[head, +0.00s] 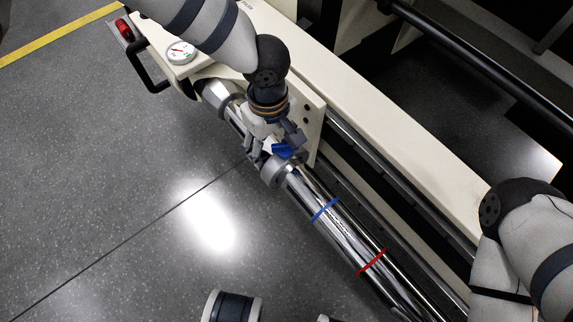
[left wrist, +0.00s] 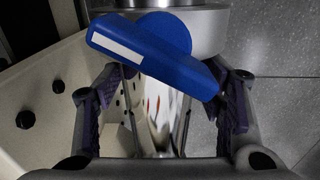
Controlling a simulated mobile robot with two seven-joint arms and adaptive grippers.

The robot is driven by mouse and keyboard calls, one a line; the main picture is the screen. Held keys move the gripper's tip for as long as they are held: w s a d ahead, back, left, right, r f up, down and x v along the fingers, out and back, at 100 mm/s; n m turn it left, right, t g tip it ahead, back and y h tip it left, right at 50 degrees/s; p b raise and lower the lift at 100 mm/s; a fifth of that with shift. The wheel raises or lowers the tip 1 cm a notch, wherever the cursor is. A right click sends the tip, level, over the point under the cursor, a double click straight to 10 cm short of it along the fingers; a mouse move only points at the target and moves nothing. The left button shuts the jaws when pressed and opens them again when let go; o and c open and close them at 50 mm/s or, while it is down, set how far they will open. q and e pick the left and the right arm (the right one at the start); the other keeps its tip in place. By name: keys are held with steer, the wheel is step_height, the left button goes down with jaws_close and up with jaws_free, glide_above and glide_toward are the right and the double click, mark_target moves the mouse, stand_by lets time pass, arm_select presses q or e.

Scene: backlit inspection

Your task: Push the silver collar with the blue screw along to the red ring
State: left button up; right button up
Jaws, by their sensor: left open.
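The silver collar (head: 273,171) sits around a shiny chrome tube (head: 349,241). Its blue screw (head: 284,151) is on the upper side. In the left wrist view, the blue screw (left wrist: 150,45) lies across the top, with part of the collar (left wrist: 205,28) behind it. My left gripper (head: 275,142) is at the collar's upper-left side, with its fingers open. In the left wrist view its fingers (left wrist: 163,105) are spread wide, with the screw beyond them; contact cannot be told. The red ring (head: 371,262) is around the tube, farther down-right, apart from the collar. My right gripper is out of view.
A blue ring (head: 325,209) is around the tube between collar and red ring. A cream beam (head: 400,140) runs alongside, to the right. A cream plate (head: 313,125) stands close beside my left gripper. A round gauge (head: 180,52) is at upper left. Open floor lies left.

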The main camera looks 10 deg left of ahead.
mark_target(306, 180)
arm_select(q)
steer(key=shift+f, duration=0.7)
steer(key=shift+s+d+r, duration=0.1)
steer(key=shift+s+d, duration=0.05)
steer(key=shift+d, duration=0.1)
steer(key=shift+s+d+p, duration=0.4)
steer(key=shift+s+d, duration=0.3)
steer(key=shift+d, duration=0.2)
steer(key=shift+s+d+p, duration=0.4)
steer(key=shift+s+d, duration=0.3)
steer(key=shift+d, duration=0.15)
steer(key=shift+s+d, duration=0.2)
steer(key=shift+s+d+p, duration=0.35)
steer(key=shift+s+d, duration=0.25)
steer(key=shift+d, duration=0.2)
steer(key=shift+s+d+p, duration=0.3)
steer(key=shift+s+d, duration=0.3)
steer(key=shift+d, duration=0.2)
steer(key=shift+s+d, duration=0.1)
steer(key=shift+d, duration=0.05)
steer(key=shift+s+d, duration=0.1)
